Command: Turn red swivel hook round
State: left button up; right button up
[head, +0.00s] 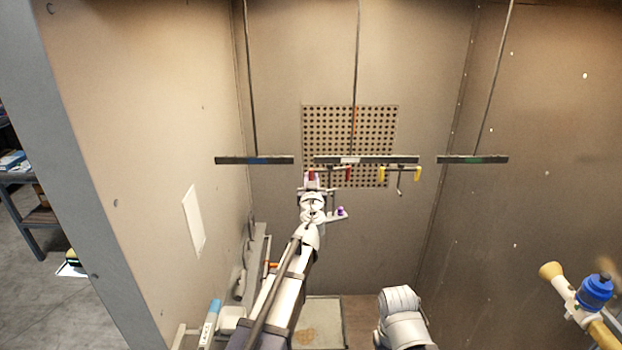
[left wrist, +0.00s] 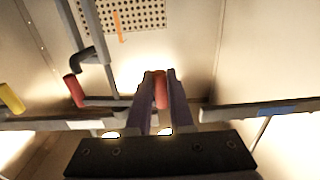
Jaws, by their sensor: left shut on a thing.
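The red swivel hook (head: 348,174) hangs under the middle hanging bar (head: 404,159). It has a crosspiece with a red grip at each end, and in the left wrist view its dark hook (left wrist: 88,58) shows beside the free red grip (left wrist: 74,90). My left gripper (head: 311,186) is at the left end of the crosspiece. In the left wrist view its two fingers (left wrist: 161,92) are shut around the other red grip (left wrist: 160,88). The fingers hide part of that grip. My right gripper is not in view.
A yellow-ended swivel hook (head: 400,174) hangs just right of the red one. Separate bars hang at left (head: 254,160) and right (head: 472,160). A perforated panel (head: 350,120) is on the back wall. A blue and yellow tool (head: 595,292) is at lower right.

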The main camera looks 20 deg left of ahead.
aim_at(348, 177)
pick_arm(q)
jog(key=shift+s+d, duration=0.9)
jog(key=shift+s, duration=0.3)
jog(key=shift+s+d, duration=0.2)
jog(key=shift+d, duration=0.3)
jog(key=shift+s+d, duration=0.2)
jog(key=shift+d, duration=0.25)
jog(key=shift+w+d, duration=0.9)
jog(key=shift+d, duration=0.35)
jog(key=shift+w+d, duration=0.85)
jog(key=shift+d, duration=0.4)
jog(key=shift+w+d, duration=0.9)
jog(key=shift+d, duration=0.35)
jog(key=shift+x, duration=1)
jog(key=o, duration=0.8)
jog(key=shift+d, duration=0.15)
